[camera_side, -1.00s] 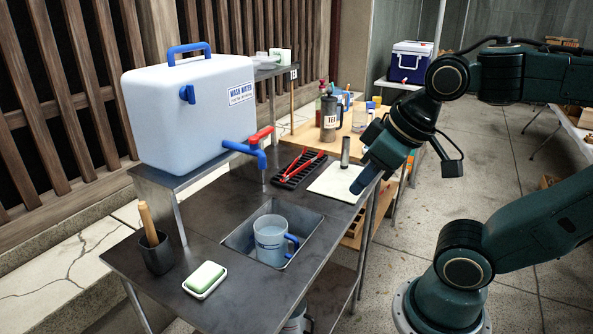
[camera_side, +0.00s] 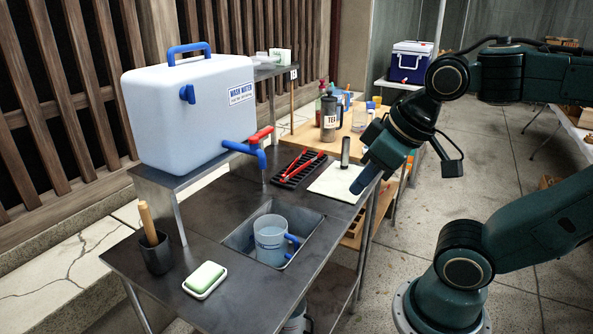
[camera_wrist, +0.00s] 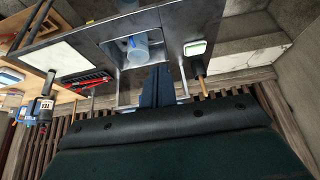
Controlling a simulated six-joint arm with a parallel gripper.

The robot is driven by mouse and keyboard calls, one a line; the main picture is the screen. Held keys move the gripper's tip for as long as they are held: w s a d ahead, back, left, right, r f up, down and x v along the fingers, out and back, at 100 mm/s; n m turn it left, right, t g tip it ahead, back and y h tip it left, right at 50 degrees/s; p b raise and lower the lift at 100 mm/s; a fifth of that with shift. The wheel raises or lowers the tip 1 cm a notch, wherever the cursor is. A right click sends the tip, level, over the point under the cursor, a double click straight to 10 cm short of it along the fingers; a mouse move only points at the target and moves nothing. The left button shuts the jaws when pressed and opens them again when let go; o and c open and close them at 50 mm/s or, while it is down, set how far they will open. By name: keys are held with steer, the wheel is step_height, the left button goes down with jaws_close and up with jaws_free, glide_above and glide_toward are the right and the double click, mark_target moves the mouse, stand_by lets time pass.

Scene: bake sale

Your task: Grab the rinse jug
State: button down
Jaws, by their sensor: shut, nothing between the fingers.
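The rinse jug (camera_side: 270,240) is a translucent pale-blue jug with a blue handle on its right side. It stands upright in the sunken basin (camera_side: 236,238) of the metal table, below and in front of the blue tap. It also shows in the wrist view (camera_wrist: 137,50), inside the basin. My gripper (camera_side: 360,186) is shut and empty, above the table's right edge by the white board, up and right of the jug and apart from it. In the wrist view the shut fingers (camera_wrist: 158,72) point toward the basin beside the jug.
A white water container (camera_side: 190,120) with a red-and-blue tap (camera_side: 255,147) stands on a raised shelf behind the basin. A soap dish (camera_side: 205,280) and a dark cup with a wooden-handled tool (camera_side: 155,252) are front left. Red tongs (camera_side: 302,166) lie on a black rack.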

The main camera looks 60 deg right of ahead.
steer(key=c, duration=2.2)
jaws_free()
jaws_free()
steer(key=shift+w, duration=0.1)
steer(key=m+h, duration=0.2)
steer(key=m, duration=0.3)
glide_above(278, 244)
steer(key=s, duration=0.4)
step_height(278, 244, down, 20)
steer(key=shift+w+a, duration=0.2)
steer(key=shift+a, duration=0.1)
steer(key=shift+f, duration=0.1)
steer(key=x, duration=0.8)
steer(key=shift+f, duration=0.2)
